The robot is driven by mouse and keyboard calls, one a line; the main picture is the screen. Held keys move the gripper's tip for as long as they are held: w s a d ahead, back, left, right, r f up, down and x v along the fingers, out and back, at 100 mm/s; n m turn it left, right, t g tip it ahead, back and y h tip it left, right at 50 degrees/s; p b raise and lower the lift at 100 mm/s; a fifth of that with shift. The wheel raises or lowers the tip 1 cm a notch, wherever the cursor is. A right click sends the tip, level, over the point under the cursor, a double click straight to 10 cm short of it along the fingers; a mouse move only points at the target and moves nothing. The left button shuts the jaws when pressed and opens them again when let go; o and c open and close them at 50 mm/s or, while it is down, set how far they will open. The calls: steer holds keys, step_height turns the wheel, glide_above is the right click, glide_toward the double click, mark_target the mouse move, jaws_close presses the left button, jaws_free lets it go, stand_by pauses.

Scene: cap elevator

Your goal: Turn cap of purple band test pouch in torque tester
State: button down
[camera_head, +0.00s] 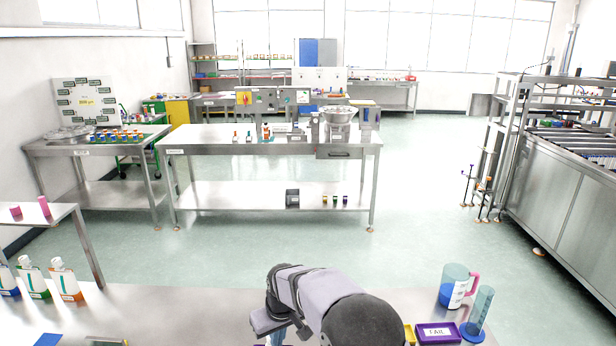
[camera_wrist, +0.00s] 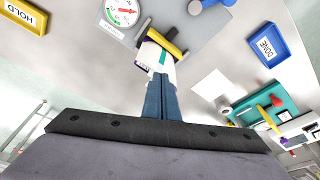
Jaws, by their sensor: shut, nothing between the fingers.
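In the wrist view, a white pouch (camera_wrist: 155,62) with a dark purple band and a teal stripe stands at the torque tester, beside its yellow bar (camera_wrist: 163,42). The tester's round dial (camera_wrist: 121,12) shows at the top. My gripper (camera_wrist: 161,80) has its two blue-grey fingers together with nothing between them. In the picture the fingertips overlap the near end of the pouch; I cannot tell whether they touch it. The cap cannot be made out.
Blue DONE tray (camera_wrist: 274,46) lies right of the tester, yellow HOLD tray (camera_wrist: 22,14) at left. A teal tray (camera_wrist: 290,103) holds small items. In the head view, a purple tray (camera_head: 437,333), a jug (camera_head: 453,287) and a cylinder (camera_head: 481,310) stand right of my arm.

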steer(key=shift+r, duration=0.15)
steer(key=p+v, duration=0.3)
steer(key=w+p+v, duration=0.1)
steer(key=v, duration=0.1)
steer(key=shift+a+r, duration=0.25)
steer(key=shift+r, duration=0.15)
steer(key=shift+s+d+r, duration=0.15)
steer(key=shift+d+r, duration=0.1)
steer(key=shift+r, duration=0.2)
steer(key=shift+f, duration=0.1)
steer(key=s+b+x, duration=0.1)
steer(key=b+x, duration=0.4)
steer(key=x, duration=0.1)
steer(key=shift+d+f, duration=0.35)
steer(key=shift+f, duration=0.1)
